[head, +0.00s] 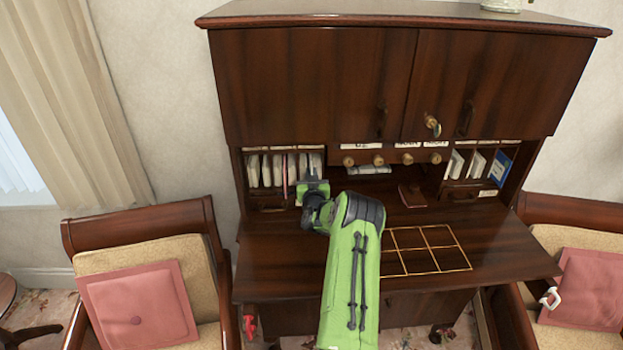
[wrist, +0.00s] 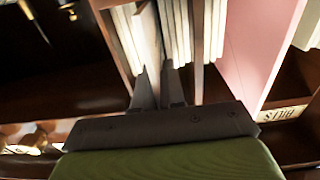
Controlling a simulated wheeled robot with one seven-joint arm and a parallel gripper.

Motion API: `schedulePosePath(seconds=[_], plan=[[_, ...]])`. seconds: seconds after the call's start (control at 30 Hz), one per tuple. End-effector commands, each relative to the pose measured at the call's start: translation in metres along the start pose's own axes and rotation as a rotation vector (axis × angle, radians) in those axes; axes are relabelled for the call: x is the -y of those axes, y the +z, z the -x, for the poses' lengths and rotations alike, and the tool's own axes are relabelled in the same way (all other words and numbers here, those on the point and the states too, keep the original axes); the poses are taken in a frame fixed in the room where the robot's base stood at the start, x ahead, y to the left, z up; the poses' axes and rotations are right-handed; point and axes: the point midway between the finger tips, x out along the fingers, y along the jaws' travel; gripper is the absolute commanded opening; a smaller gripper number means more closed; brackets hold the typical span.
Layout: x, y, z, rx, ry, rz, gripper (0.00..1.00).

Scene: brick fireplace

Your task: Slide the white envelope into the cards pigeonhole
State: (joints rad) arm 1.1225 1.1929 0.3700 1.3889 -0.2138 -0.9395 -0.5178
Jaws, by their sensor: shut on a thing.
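My gripper (head: 314,188) is at the left bank of pigeonholes (head: 249,178), in front of its right end. In the wrist view my gripper (wrist: 162,84) is shut on the white envelope (wrist: 149,38), which stands on edge and reaches in among the slots. Other white envelopes stand close on both sides of it, so its far end is hidden. The slot labels in the head view are too small to read, so I cannot tell which pigeonhole is the cards one.
A pink sheet (wrist: 246,45) stands in a neighbouring slot near a label reading BILLS (wrist: 284,115). The right bank holds white papers and a blue item (head: 499,168). A gold grid (head: 424,249) marks the desktop. Chairs stand on both sides.

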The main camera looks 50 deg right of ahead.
Motion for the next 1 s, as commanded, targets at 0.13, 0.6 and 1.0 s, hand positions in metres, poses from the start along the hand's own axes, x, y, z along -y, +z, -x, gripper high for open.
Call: schedulePosePath(seconds=[0.13,0.6,1.0], plan=[[0.0,-0.001,0.0,0.0,0.0,0.0,0.0],[0.0,-0.001,0.001,0.0,0.0,0.0,0.39],[0.001,0.003,0.062,0.002,-0.003,0.003,0.39]])
